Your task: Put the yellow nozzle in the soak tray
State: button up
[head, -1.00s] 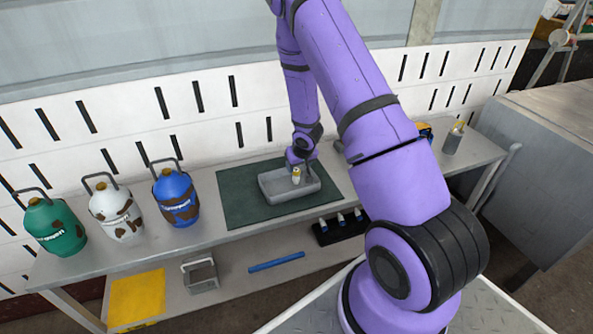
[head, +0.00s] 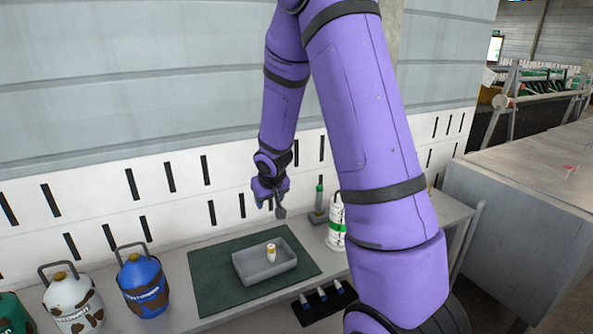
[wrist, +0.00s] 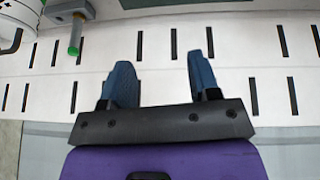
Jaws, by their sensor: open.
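The yellow nozzle (head: 271,252) stands upright inside the grey soak tray (head: 252,277); it has a yellow top and a pale lower part. The tray sits on a dark green mat (head: 213,290) on the bench. My gripper (head: 274,212) is raised above and behind the tray, apart from the nozzle. In the wrist view my gripper (wrist: 163,75) shows two blue fingers spread apart with nothing between them. The nozzle and tray are not in the wrist view.
Blue (head: 143,288), white (head: 72,305) and green (head: 12,310) cylinders stand left of the mat. A black rack (head: 325,306) with several small nozzles lies in front. A white and green cylinder (head: 336,228) stands to the right. The slotted white wall (head: 100,205) is behind.

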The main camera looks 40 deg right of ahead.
jog(key=a+v, duration=0.2)
jog(key=v, duration=1.2)
jog(key=s+a+r+n, duration=0.1)
jog(key=s+a+r, duration=0.2)
jog(key=s, duration=0.4)
jog(key=s+a+r+y, duration=0.1)
jog(key=s+a+r, duration=0.3)
jog(key=s, duration=0.4)
jog(key=s+a+r+n+y, duration=0.1)
jog(key=s+a+r, duration=0.2)
jog(key=s+r, duration=0.2)
jog(key=s, duration=0.3)
jog(key=shift+a+r+n, duration=0.25)
jog(key=shift+n, duration=0.05)
